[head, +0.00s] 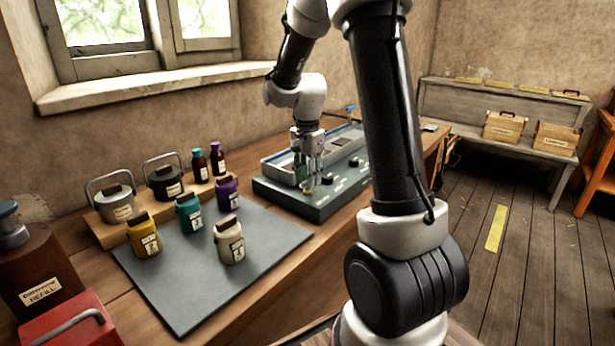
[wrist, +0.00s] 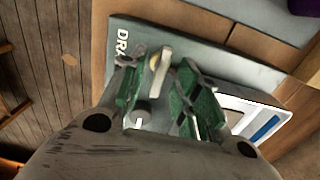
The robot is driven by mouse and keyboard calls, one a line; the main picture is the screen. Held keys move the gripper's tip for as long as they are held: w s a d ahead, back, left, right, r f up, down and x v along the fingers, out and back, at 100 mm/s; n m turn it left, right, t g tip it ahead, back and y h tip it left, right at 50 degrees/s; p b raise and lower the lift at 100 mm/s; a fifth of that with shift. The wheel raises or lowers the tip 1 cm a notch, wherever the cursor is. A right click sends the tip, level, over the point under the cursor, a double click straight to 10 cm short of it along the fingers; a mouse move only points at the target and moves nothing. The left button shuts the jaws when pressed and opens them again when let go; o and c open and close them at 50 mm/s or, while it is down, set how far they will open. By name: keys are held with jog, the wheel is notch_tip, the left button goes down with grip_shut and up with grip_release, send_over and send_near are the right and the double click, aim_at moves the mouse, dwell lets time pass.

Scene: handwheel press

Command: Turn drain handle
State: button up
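The drain handle (wrist: 163,72) is a pale, narrow lever with a brass-coloured round part beside it. In the wrist view it lies between my two fingers, near letters reading "DRA" on the dark panel. My gripper (wrist: 158,68) points down at the panel with its green-padded fingers apart, one on each side of the handle. Gaps show between the fingers and the handle; I cannot tell if either touches it. In the head view my gripper (head: 308,180) is over the front left part of the grey-green machine (head: 320,205), and the handle is mostly hidden there.
Black knobs (head: 328,179) sit on the machine's front panel, close to my gripper. A metal tray (head: 280,160) is set behind them. Left of it, several jars stand on a grey mat (head: 180,300), with dark bottles (head: 199,165) behind. A bench with wooden boxes (head: 503,127) is at right.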

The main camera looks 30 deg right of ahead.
jog(key=shift+r, duration=0.15)
notch_tip(320, 180, up, 12)
dwell(0.3)
dwell(0.4)
jog(key=s+a+r+n+t, duration=0.1)
jog(key=s+a+n+t, duration=0.1)
jog(key=s+n, duration=0.5)
jog(key=s+a+r+n+t, duration=0.1)
jog(key=s+n, duration=0.6)
jog(key=s, duration=1)
jog(key=shift+s+a+r+t, duration=0.25)
jog(key=shift+a+r+t, duration=0.1)
jog(key=shift+a+t, duration=0.5)
